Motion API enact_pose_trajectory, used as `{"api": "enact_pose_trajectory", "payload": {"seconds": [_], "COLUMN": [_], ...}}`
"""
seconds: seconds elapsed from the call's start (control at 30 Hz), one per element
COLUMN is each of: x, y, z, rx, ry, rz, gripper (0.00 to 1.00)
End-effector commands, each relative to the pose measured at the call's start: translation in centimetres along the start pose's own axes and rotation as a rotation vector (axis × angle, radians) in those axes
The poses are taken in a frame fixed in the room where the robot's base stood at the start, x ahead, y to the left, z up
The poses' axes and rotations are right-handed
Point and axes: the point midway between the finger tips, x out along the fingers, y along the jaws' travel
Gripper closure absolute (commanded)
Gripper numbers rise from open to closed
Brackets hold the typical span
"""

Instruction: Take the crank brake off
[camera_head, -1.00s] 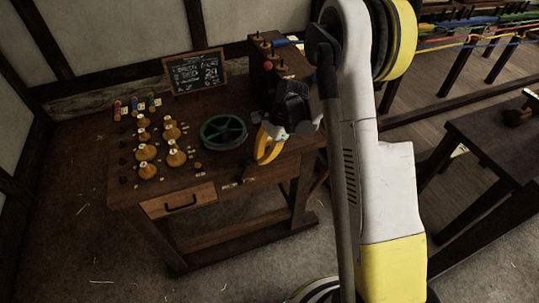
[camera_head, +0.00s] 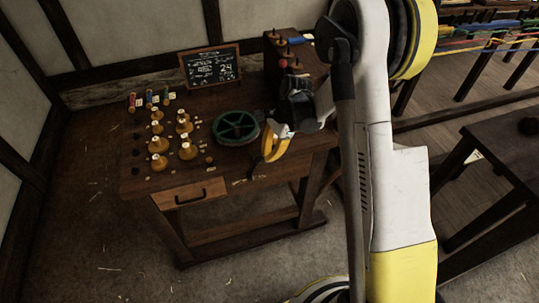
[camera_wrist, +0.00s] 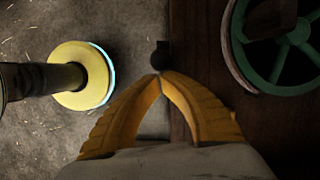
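My gripper (camera_head: 264,160) is above the front right part of the dark wooden bench. Its yellow fingers are together at the tips (camera_wrist: 158,75) in the wrist view. A small black knob on a short stem (camera_wrist: 160,58), apparently the crank brake's handle, shows right at the fingertips by the bench edge. I cannot tell whether the tips touch it. In the head view, a thin dark lever (camera_head: 252,173) shows just below the fingers. The green spoked crank wheel (camera_head: 236,128) lies left of my gripper and at the upper right of the wrist view (camera_wrist: 278,78).
Several yellow-brown pegs (camera_head: 187,150) stand on the bench's left part. A chalkboard (camera_head: 211,68) stands at the back, and a dark block with coloured knobs (camera_head: 283,58) at the back right. Another bench (camera_head: 500,140) is at right.

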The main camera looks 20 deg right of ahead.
Motion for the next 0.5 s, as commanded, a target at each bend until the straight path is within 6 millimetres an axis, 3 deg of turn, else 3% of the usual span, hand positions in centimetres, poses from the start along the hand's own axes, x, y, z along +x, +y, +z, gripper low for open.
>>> {"api": "enact_pose_trajectory", "payload": {"seconds": [0.5], "x": [-0.4], "y": [-0.2], "z": [1.4], "rx": [0.002], "ry": [0.109], "rz": [0.018], "gripper": [1.00]}}
